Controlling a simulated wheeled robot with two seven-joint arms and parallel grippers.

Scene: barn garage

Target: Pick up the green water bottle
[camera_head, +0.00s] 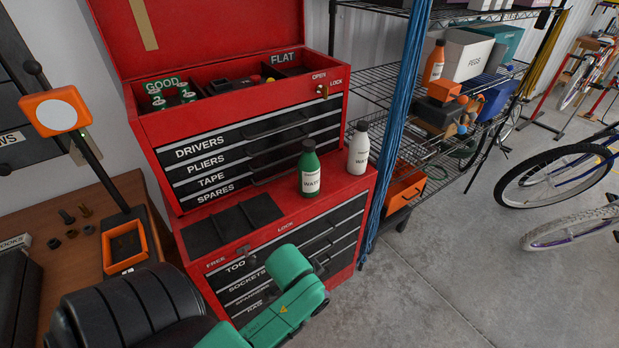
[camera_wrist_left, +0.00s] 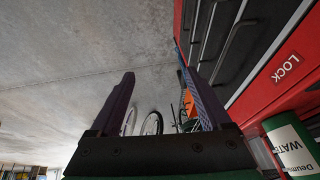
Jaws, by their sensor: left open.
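The green water bottle (camera_head: 309,168), with a white label and dark cap, stands upright on the lower red tool chest's top ledge. It also shows at the lower right edge of the left wrist view (camera_wrist_left: 278,138), partly cut off by the frame. My left arm reaches in from the bottom of the head view, and its teal wrist is in front of the chest's drawers, below the bottle. My left gripper (camera_wrist_left: 163,98) is open and empty, its two dark fingers apart and the bottle outside them. The right gripper is not in view.
A white bottle (camera_head: 358,150) stands right of the green one. A dark mat (camera_head: 235,222) lies left on the ledge. The red upper tool chest (camera_head: 165,128) rises behind. Blue cords (camera_head: 397,115) hang beside a wire shelf (camera_head: 365,87). Concrete floor (camera_head: 440,270) is open at right.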

